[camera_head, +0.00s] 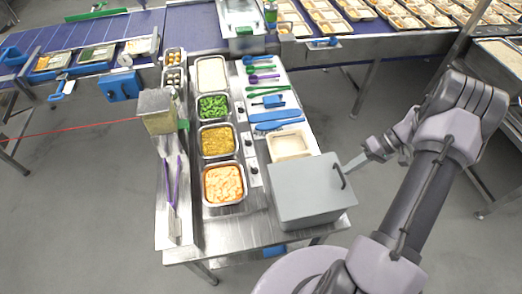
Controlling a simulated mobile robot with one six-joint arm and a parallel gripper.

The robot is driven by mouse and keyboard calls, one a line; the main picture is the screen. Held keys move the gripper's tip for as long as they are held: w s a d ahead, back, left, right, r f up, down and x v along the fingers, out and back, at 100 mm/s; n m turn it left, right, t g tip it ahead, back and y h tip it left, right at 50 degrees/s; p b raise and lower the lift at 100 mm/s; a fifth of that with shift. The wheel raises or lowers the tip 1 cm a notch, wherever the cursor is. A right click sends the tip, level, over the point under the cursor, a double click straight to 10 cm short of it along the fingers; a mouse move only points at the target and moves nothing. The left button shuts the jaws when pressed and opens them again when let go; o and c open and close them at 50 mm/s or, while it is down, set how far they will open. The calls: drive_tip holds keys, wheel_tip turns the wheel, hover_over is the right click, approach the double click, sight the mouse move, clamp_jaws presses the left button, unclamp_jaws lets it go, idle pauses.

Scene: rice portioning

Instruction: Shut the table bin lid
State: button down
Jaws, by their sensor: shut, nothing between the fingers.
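The grey table bin (312,215) stands at the near right corner of the steel table. Its flat grey lid (303,183) lies over the top and looks closed; I cannot make out a gap along its edges. A dark curved handle (342,178) shows at the lid's right edge. My gripper (349,166) is at the right of the bin, close to the handle, with its fingers together and nothing held. I cannot tell whether the fingertips touch the lid or handle.
A pale square tray (289,145) sits just behind the bin. Pans of green food (212,107), yellow food (217,141) and orange food (223,184) stand to the left. Blue and green utensils (268,102) lie farther back. Open floor is right of the table.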

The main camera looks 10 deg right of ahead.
drive_tip(key=shift+d+f, duration=0.1)
drive_tip(key=shift+f, duration=0.35)
idle(0.3)
